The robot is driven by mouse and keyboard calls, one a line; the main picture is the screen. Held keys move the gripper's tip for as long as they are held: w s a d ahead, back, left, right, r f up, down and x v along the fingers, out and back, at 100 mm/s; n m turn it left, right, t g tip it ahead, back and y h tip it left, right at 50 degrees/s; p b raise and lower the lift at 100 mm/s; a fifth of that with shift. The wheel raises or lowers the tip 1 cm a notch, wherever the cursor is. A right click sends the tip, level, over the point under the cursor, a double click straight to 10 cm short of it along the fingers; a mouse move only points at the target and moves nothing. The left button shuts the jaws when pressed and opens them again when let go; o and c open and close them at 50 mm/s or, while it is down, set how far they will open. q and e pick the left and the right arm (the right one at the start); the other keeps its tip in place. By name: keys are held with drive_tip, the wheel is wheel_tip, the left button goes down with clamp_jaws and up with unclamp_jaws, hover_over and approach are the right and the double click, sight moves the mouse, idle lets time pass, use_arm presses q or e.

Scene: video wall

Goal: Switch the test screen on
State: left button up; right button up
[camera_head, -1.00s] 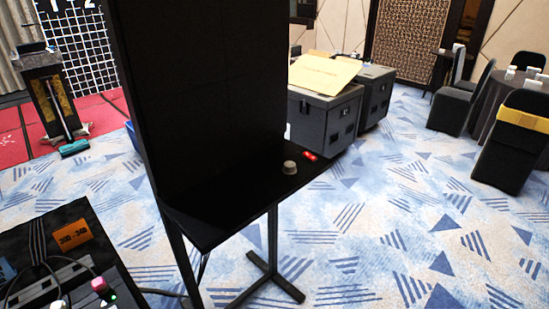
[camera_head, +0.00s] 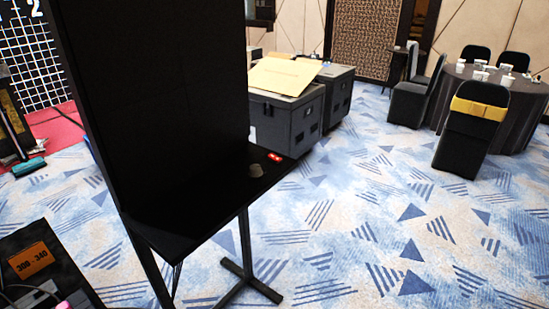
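The test screen (camera_head: 165,110) is a tall black panel on a stand, left of centre, and its face is dark. A narrow black shelf (camera_head: 205,222) runs along its foot. On the shelf's right end sit a small grey knob-like piece (camera_head: 255,171) and a small red piece (camera_head: 275,157), possibly a switch. Neither of my grippers shows in the head view.
Grey flight cases (camera_head: 290,115) with a tan sheet (camera_head: 285,76) stand behind the shelf. A dark case (camera_head: 50,250) with an orange label is at lower left. Chairs (camera_head: 470,135) surround a round table (camera_head: 515,85) at right. The patterned carpet (camera_head: 400,220) is clear at centre right.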

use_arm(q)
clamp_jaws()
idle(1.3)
